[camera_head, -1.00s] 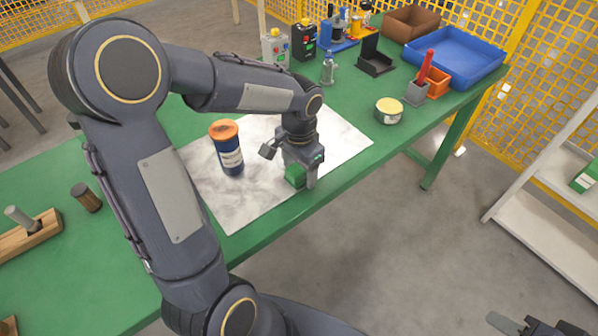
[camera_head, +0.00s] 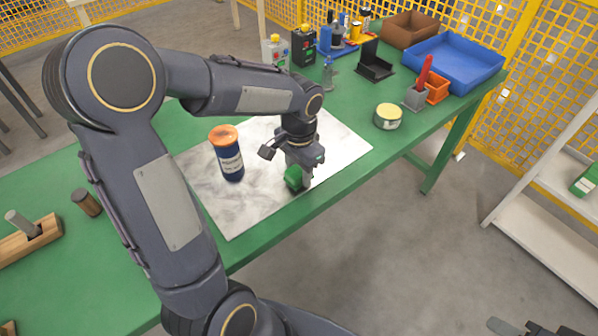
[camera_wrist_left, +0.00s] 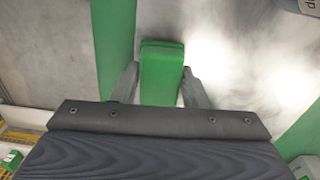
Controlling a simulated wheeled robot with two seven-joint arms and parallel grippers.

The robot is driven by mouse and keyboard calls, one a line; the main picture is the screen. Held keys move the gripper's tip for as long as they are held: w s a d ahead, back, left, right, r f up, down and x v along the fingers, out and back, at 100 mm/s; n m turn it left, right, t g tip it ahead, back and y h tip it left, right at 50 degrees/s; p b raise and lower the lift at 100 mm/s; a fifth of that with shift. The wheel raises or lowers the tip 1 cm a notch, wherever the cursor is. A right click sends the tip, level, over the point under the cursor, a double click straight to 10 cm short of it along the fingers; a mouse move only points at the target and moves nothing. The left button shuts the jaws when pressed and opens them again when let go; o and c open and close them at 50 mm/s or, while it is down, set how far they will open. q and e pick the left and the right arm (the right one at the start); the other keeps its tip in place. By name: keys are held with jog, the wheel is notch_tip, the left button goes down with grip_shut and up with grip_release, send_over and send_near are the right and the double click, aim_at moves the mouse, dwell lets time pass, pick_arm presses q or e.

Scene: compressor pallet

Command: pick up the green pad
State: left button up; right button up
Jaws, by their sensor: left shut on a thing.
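The green pad (camera_head: 293,178) is a small block at the near edge of the pale marbled mat (camera_head: 238,217). My left gripper (camera_head: 299,177) is shut on it from above. In the left wrist view the pad (camera_wrist_left: 162,75) stands between the two grey fingers (camera_wrist_left: 160,88), one on each side. I cannot tell whether the pad's underside touches the mat. A dark part at the bottom right corner of the head view looks like my right gripper (camera_head: 528,327); it is cut off by the frame.
A blue can with an orange lid (camera_head: 228,153) stands left of the left gripper. A round tin (camera_head: 388,117) is to the right. Boxes, a blue tray (camera_head: 455,62) and a grey holder (camera_head: 413,99) fill the far end. The green table (camera_head: 345,184) has a free front edge.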

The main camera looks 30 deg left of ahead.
pick_arm(q)
jog(key=s+d+r, duration=0.5)
jog(key=d+r, duration=0.6)
jog(key=d, duration=0.2)
jog(key=shift+s+r+p, duration=0.15)
jog(key=shift+r+p, duration=0.2)
jog(key=o, duration=0.4)
jog(key=c, duration=0.3)
